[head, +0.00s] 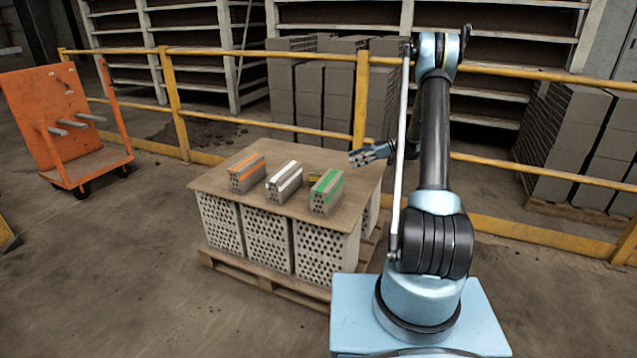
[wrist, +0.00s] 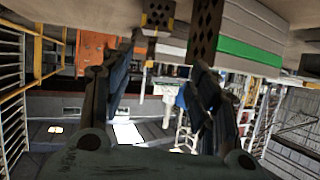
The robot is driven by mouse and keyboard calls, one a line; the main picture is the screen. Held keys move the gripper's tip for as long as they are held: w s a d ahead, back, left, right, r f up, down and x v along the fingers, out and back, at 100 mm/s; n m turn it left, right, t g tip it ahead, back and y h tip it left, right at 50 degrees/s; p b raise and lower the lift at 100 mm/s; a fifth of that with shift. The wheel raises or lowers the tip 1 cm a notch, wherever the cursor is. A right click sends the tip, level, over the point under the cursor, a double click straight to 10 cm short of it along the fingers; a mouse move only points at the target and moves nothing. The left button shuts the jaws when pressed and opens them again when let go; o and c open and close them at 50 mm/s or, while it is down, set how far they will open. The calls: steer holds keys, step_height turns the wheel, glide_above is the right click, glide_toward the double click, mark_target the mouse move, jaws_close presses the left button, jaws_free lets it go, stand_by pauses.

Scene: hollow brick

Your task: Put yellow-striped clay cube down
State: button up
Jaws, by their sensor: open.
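The yellow-striped clay cube (head: 314,177) shows only as a small yellow-topped piece on the board, mostly hidden behind the green-striped brick (head: 326,193). My gripper (head: 355,159) is at the board's far right corner, pointing left, to the right of the cube and apart from it. In the wrist view my gripper (wrist: 158,80) has its fingers spread, with nothing held between them. The green-striped brick (wrist: 245,50) hangs inverted at the top of that view.
An orange-striped brick (head: 246,174) and a white-striped brick (head: 284,182) stand on the board (head: 225,177), which lies over perforated blocks on a pallet. A yellow railing (head: 363,100) runs close behind. An orange trolley (head: 60,110) stands at the left. The board's front left is clear.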

step_height(320, 180, down, 3)
steer(key=n, duration=0.1)
glide_toward(321, 173)
steer(key=shift+y, duration=0.3)
steer(key=x, duration=0.2)
steer(key=f+x, duration=0.1)
steer(key=x, duration=0.2)
steer(key=shift+r+x, duration=0.1)
steer(key=shift+x, duration=1.3)
steer(key=shift+r+x, duration=0.15)
steer(key=shift+x, duration=1.3)
steer(key=shift+s, duration=0.15)
steer(key=c, duration=0.7)
